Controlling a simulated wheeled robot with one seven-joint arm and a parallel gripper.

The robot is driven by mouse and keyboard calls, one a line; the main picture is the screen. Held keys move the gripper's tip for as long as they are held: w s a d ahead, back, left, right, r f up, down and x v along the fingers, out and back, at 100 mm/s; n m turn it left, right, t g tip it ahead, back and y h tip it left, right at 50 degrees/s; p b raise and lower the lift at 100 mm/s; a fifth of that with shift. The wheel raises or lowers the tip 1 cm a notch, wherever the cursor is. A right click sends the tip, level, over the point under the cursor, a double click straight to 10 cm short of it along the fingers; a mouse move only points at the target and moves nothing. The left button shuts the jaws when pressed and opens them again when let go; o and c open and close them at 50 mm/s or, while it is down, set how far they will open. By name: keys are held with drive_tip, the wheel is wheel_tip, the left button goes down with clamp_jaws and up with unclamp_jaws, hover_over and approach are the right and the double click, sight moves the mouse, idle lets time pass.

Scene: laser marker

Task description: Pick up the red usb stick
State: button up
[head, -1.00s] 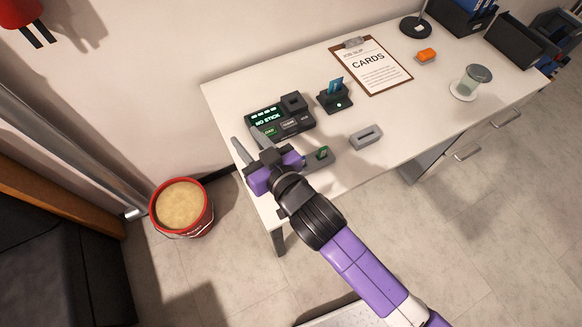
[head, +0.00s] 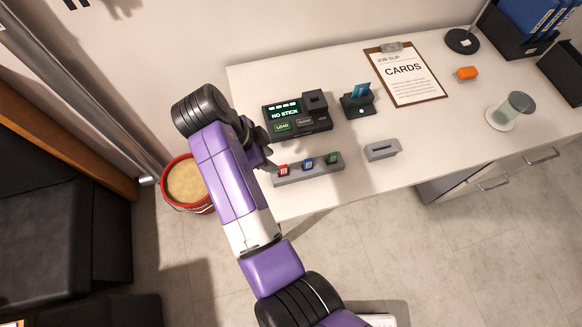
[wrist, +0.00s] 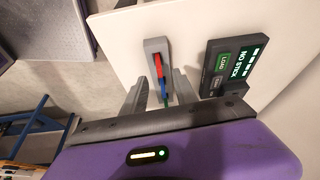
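The red usb stick (head: 283,170) stands upright in the left end of a grey holder (head: 295,180) near the desk's front edge. A blue stick (head: 308,163) and a green stick (head: 333,158) stand in the same holder. My gripper (wrist: 160,75) is open and empty in the wrist view, its two fingers on either side of the holder in the picture. The red stick (wrist: 158,65) shows between the fingertips there. In the head view my gripper is just left of the red stick, partly hidden by my wrist. I cannot tell its height above the holder.
A black device (head: 297,117) reading "NO STICK" stands behind the holder. A card stand (head: 358,101) and a grey slotted block (head: 381,150) are to the right. A clipboard (head: 406,75), orange item (head: 467,73) and glass (head: 514,108) lie further right. A red bucket (head: 187,183) stands on the floor.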

sight(282, 167)
drive_tip(key=shift+m, duration=0.4)
drive_tip(key=x, duration=0.2)
drive_tip(key=p+x, duration=0.1)
drive_tip(key=x, duration=0.5)
drive_tip(key=shift+d+r+p, duration=0.15)
drive_tip(key=shift+d+p, duration=0.1)
drive_tip(key=shift+p, duration=0.05)
clamp_jaws()
idle(0.8)
